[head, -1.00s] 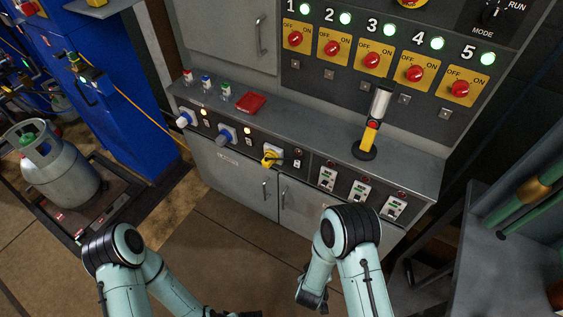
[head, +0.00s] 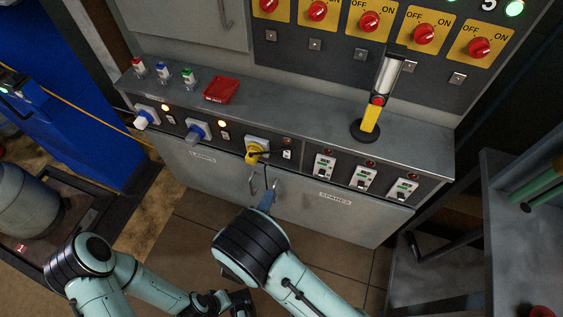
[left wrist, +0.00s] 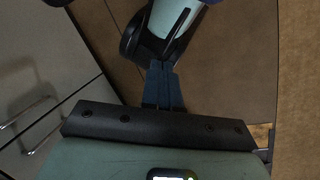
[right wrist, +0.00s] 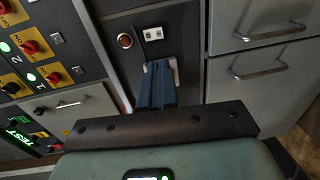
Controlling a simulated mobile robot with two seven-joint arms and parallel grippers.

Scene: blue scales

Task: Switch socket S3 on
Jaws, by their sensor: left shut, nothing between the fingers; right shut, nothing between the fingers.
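The yellow plug (head: 254,150) sits in the third socket from the left on the cabinet's front strip. I take this socket as S3; its label is not readable. Right of it are an unlit lamp (head: 287,141) and a small switch (head: 287,154); they also show in the right wrist view as the lamp (right wrist: 124,40) and the switch (right wrist: 153,33). My right gripper (head: 269,193) is shut and empty, below the plug in the head view. In the right wrist view its fingers (right wrist: 160,68) cover most of the socket. My left gripper (left wrist: 163,83) is shut and empty, low over the floor.
White (head: 146,117) and blue (head: 198,131) plugs sit left, their lamps lit. Several breakers (head: 324,166) are at right. A yellow-and-black lamp-like tool (head: 370,118) and a red item (head: 221,90) stand on the ledge. Door handles (head: 252,184) project below the sockets.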

